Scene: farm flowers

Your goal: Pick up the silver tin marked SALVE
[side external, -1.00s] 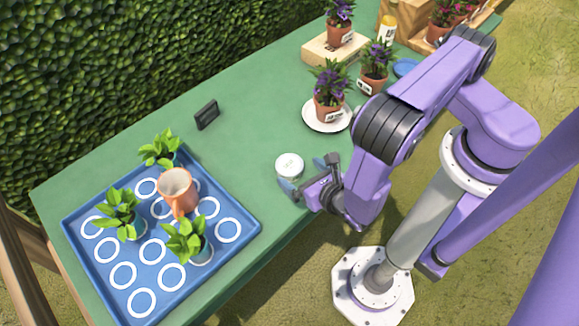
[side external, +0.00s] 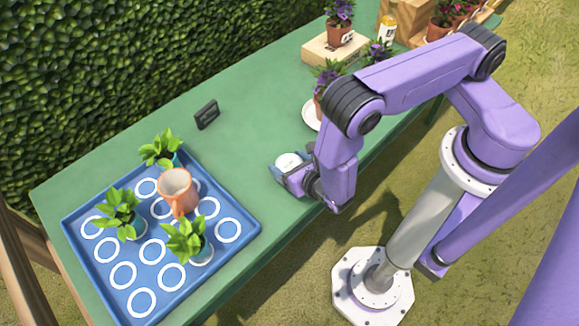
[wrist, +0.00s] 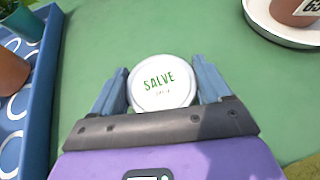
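The silver tin (side external: 287,161) stands upright on the green table near its front edge. In the wrist view its pale round lid (wrist: 163,84) reads SALVE in green letters. My gripper (side external: 291,163) is low at the table with its blue fingers on either side of the tin. In the wrist view the gripper (wrist: 161,86) is open, with the tin between its fingers and very close to both. Whether either finger touches the tin cannot be told. The lower side of the tin is mostly hidden.
A small black sign (side external: 207,114) stands behind. A potted purple flower on a white saucer (side external: 311,116) is partly hidden by my arm. The table's middle is clear.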

